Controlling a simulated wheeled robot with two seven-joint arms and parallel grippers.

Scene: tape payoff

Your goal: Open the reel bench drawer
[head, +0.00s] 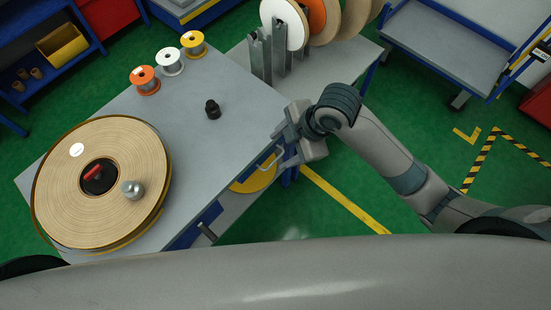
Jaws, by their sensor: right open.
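The reel bench (225,85) has a grey top. Below its near edge is a blue front (190,235), seen steeply from above. A thin pale bar like a handle (268,160) shows at the right end of this front, beside my right gripper. Whether the drawer is shut or partly out is hard to tell. My right gripper (279,150) is open at the bench's right corner, its fingers pointing left, close to the bar. I cannot tell whether they touch it. My left gripper is out of view.
A large tan tape reel (140,165) lies on the bench's left part. Small spools (170,62) and a black knob-like piece (212,109) stand on top. A yellow disc (253,178) shows under the bench edge. Green floor (330,225) is free at the right.

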